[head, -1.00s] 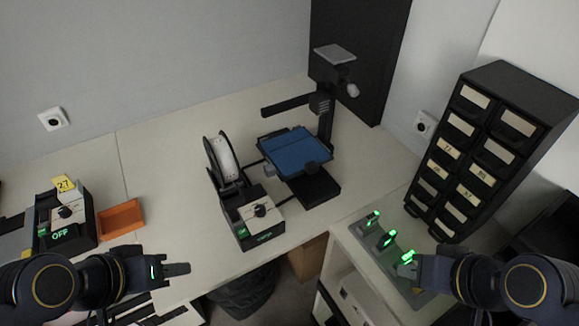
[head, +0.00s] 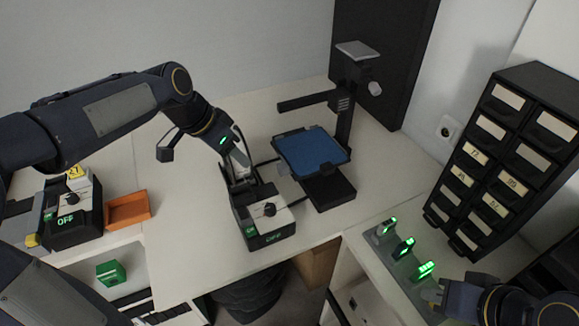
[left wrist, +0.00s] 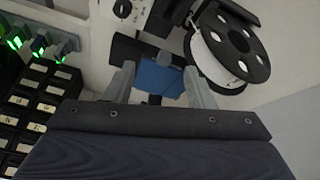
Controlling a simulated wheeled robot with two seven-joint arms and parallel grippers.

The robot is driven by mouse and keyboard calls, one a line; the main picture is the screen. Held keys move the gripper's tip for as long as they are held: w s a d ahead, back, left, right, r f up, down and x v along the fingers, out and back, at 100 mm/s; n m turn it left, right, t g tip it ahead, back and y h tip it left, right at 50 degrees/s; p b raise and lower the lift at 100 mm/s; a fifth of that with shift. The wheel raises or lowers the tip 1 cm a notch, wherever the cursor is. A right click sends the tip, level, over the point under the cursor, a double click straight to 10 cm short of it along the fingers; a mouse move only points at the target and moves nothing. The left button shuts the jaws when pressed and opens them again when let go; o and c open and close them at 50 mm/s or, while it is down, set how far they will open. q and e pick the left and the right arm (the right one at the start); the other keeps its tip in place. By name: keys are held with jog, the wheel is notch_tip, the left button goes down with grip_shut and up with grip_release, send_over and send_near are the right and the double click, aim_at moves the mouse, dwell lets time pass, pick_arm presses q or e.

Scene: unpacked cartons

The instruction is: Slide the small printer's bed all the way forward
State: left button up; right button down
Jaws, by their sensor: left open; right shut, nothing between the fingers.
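The small printer (head: 343,115) stands upright on the white table, with its blue bed (head: 312,148) tilted in view above a black base. My left gripper (head: 240,158) is just left of the bed, over the controller, and partly hides the white spool. In the left wrist view its two pale fingers are apart (left wrist: 160,72), and the blue bed (left wrist: 160,84) shows between them beyond the tips. I cannot tell whether they touch it. My right gripper (head: 434,293) is shut and empty at the lower right, near the shelf with green-lit switches.
The printer's controller (head: 266,212) with a dial stands at the table's front edge. The spool (left wrist: 228,48) is close to my left fingers. An orange tray (head: 128,209) and another controller marked OFF (head: 72,222) are at left. A drawer cabinet (head: 500,160) stands at right.

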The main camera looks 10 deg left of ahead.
aim_at(283, 165)
pick_arm(q)
jog(key=w+d+f+m, duration=0.1)
jog(key=w+d+f, duration=0.2)
jog(key=f, duration=0.1)
jog(key=w+d+f+m, duration=0.1)
jog(key=w+d+f, duration=0.1)
jog(key=w+f, duration=0.2)
jog(key=w+d+f+m+g, duration=0.1)
jog(key=w+d+f, duration=0.2)
jog(key=f, duration=0.1)
jog(key=shift+w+d+f+m, duration=0.3)
jog(key=shift+w+f+m, duration=0.05)
jog(key=shift+m, duration=0.05)
jog(key=shift+c, duration=0.4)
grip_shut()
